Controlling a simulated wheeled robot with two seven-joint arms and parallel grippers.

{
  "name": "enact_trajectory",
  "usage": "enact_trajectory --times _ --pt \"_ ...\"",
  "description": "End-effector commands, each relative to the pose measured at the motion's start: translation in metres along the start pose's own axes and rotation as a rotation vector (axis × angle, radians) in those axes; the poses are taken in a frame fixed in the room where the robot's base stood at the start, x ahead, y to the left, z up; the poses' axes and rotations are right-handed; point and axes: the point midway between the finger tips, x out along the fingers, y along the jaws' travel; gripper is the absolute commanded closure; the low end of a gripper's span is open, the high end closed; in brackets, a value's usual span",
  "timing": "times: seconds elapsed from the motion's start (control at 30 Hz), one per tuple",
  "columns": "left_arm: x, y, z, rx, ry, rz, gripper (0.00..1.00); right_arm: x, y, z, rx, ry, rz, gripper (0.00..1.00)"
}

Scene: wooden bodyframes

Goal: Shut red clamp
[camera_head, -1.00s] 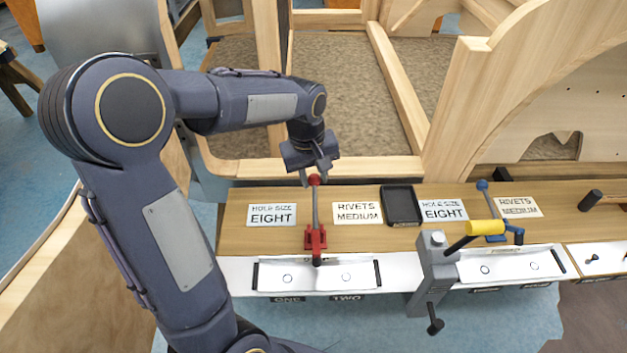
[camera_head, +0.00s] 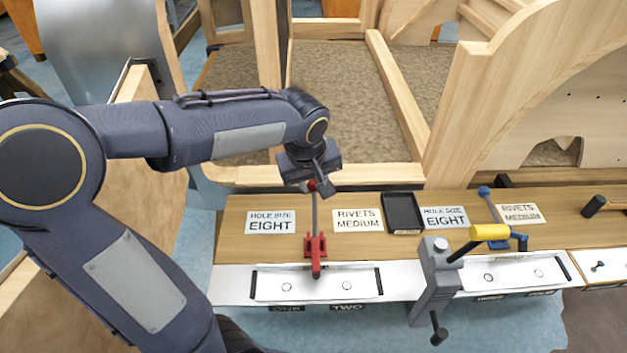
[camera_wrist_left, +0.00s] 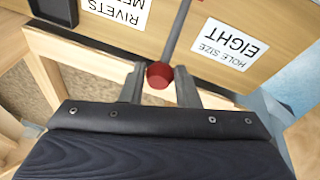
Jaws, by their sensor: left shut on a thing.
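The red clamp (camera_head: 315,246) sits at the front edge of the wooden bench, between the left label pair. Its grey lever (camera_head: 315,214) runs back from the red base to a red ball knob (camera_head: 312,186). My left gripper (camera_head: 318,189) is at the knob, at the bench's back edge. In the left wrist view the knob (camera_wrist_left: 160,75) sits between the two fingers of my left gripper (camera_wrist_left: 161,84), which is shut on it. The fingers partly cover the knob in the head view. My right gripper is not in view.
A white plate (camera_head: 270,284) lies under the clamp's front. A black tray (camera_head: 402,212) and label cards lie to the right. A blue clamp (camera_head: 518,241) and a grey vise-like tool with a yellow handle (camera_head: 489,232) stand further right. A wooden frame (camera_head: 400,95) rises behind.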

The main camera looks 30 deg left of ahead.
Motion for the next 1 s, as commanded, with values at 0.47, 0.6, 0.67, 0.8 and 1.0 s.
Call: enact_trajectory --times 0.47,0.6,0.67,0.8,1.0 --pt "0.002 -0.001 0.002 0.001 -0.007 -0.005 0.5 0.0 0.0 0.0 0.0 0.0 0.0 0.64" --pt "-0.004 -0.001 0.002 0.001 -0.005 -0.003 0.5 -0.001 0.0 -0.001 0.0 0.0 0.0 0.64" --pt "-0.011 0.0 0.001 0.001 -0.004 -0.001 0.5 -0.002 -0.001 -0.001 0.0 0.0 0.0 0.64" --pt "-0.036 0.001 0.001 0.002 -0.002 0.001 0.5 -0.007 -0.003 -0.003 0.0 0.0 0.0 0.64" --pt "-0.066 0.0 0.001 0.001 -0.005 -0.002 0.5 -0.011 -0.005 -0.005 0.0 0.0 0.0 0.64"
